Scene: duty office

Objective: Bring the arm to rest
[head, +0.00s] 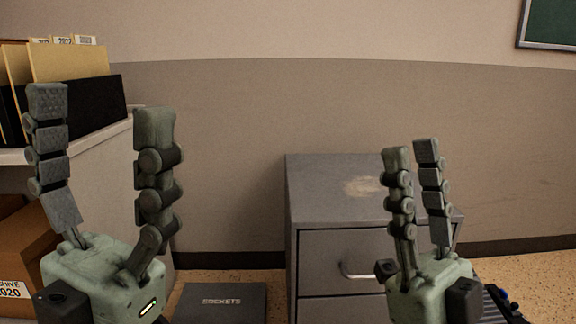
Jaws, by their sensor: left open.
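My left gripper (100,105) is in the left of the head view, fingers pointing up. Its two fingers stand wide apart with nothing between them. My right gripper (411,150) is in the right of the view, also pointing up, in front of the grey drawer cabinet. It is turned so that its fingers look close together, but a narrow gap shows between them and I see nothing held. Both palms show near the bottom edge; most of both arms is out of view.
The grey metal cabinet (330,195) stands against the wall. A shelf unit at left holds folders (68,62) and a cardboard archive box (28,250) behind my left gripper. The wall between the grippers is bare.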

